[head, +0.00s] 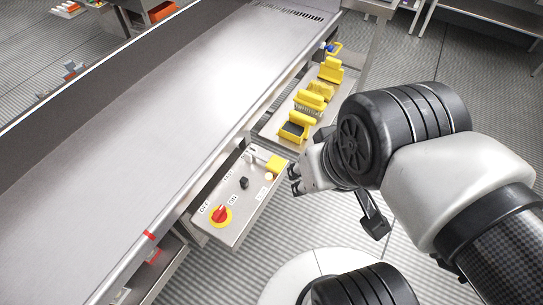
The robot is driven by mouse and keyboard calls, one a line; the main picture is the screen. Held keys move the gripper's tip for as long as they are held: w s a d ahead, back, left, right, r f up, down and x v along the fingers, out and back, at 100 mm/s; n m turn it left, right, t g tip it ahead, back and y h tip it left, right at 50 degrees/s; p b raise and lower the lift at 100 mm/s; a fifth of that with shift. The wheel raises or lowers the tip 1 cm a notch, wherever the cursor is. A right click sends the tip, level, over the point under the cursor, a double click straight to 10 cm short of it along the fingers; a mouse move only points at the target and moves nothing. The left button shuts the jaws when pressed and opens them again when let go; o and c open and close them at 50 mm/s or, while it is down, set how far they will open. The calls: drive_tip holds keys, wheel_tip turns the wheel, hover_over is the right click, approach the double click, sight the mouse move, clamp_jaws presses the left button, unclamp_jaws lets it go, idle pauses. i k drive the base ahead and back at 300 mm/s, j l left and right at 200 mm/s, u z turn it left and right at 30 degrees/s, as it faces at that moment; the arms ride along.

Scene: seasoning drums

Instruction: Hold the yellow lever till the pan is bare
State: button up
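A yellow lever (276,164) sticks up at the far right corner of the steel control box (238,198). My gripper (295,180) is just right of it, with its fingertips pointing left toward the box. The two dark fingertips look apart, with nothing visible between them. The gripper appears separate from the lever, though the exact gap is hard to judge. A long, shallow steel pan or tray (140,120) fills the left; its visible surface looks bare. I cannot tell if this is the task's pan.
The box also carries a red knob on a yellow disc (221,215) and a black knob (244,182). Several yellow-handled tools (309,99) stand on a steel shelf (268,131) beyond it. Ribbed grey floor (455,75) lies open at the right.

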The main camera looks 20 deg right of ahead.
sight(276, 164)
drive_tip(key=u, duration=2.75)
drive_tip(key=k+l+z, duration=0.15)
drive_tip(key=l+z, duration=0.15)
drive_tip(key=z, duration=0.15)
drive_tip(key=k+l+z, duration=0.15)
drive_tip(key=l+z, duration=0.15)
drive_tip(key=z, duration=0.15)
drive_tip(key=l+z, duration=0.4)
drive_tip(key=k, duration=0.05)
